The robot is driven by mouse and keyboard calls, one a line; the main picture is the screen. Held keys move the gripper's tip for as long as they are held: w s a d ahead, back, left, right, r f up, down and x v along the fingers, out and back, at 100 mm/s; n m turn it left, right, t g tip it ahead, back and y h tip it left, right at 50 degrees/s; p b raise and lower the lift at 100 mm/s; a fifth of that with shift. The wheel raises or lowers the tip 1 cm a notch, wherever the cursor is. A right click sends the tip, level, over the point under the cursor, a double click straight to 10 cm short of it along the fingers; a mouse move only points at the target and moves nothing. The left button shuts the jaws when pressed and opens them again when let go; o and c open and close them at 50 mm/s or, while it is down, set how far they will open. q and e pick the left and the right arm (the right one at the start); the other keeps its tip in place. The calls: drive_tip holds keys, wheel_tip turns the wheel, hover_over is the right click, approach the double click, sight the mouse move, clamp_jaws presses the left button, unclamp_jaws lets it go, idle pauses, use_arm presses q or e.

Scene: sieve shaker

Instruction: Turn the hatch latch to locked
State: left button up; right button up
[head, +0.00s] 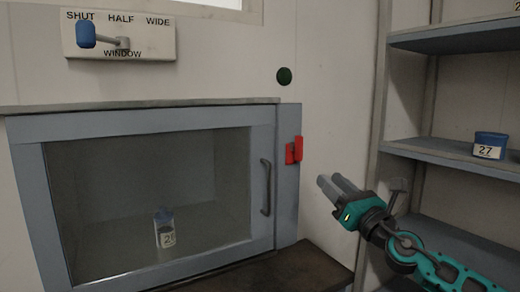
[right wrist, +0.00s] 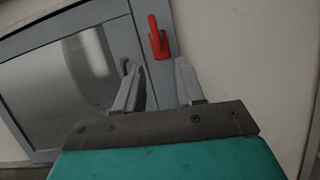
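The red hatch latch (head: 298,149) is on the right side of the grey hatch frame (head: 287,200), with its bar roughly upright. It also shows in the right wrist view (right wrist: 158,40), beyond the fingertips. The hatch door (head: 150,121) looks closed; its bar handle (head: 265,187) is left of the latch. My right gripper (head: 332,182) is to the right of and below the latch, apart from it. In the right wrist view its fingers (right wrist: 160,68) stand apart with nothing between them, so it is open. My left gripper is not in view.
A jar (head: 165,230) stands behind the door's glass. A window lever with a blue knob (head: 86,35) is above left, at SHUT. A green button (head: 284,76) is above the latch. Shelves (head: 430,150) with a blue-lidded container (head: 489,146) are at right. A dark ledge (head: 310,268) is below.

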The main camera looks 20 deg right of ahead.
sight(302, 148)
drive_tip(key=shift+n, duration=0.6)
drive_tip(key=p+x, duration=0.1)
drive_tip(key=x, duration=0.3)
drive_tip(key=r+p+x, duration=0.1)
drive_tip(key=x, duration=0.3)
drive_tip(key=p+x, duration=0.1)
drive_tip(key=x, duration=0.2)
drive_tip(key=shift+w+a+r, duration=0.1)
drive_tip(key=shift+a+r, duration=0.2)
drive_tip(key=shift+r, duration=0.05)
drive_tip(key=shift+x, duration=1)
clamp_jaws()
